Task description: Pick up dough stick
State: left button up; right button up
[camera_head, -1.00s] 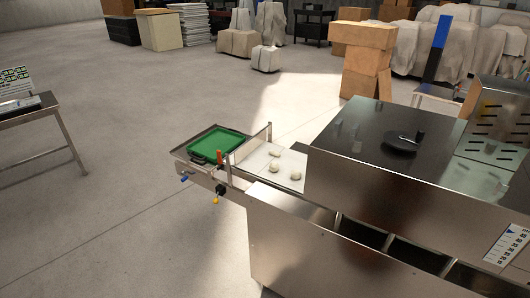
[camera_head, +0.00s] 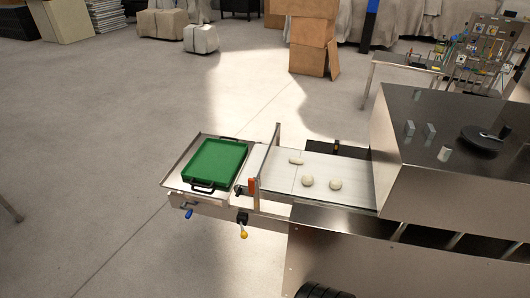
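Neither of my grippers shows in this view.
A green tray (camera_head: 215,163) with dark handles sits on a steel shelf at the belt's left end. An upright metal frame (camera_head: 278,138) stands between tray and belt. The machine housing (camera_head: 450,150) rises on the right, with a black pan (camera_head: 482,138) on top. Open floor lies left.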

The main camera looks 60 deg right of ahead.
aim_at(294, 160)
jog(key=i, duration=1.4)
jog(key=z, duration=1.6)
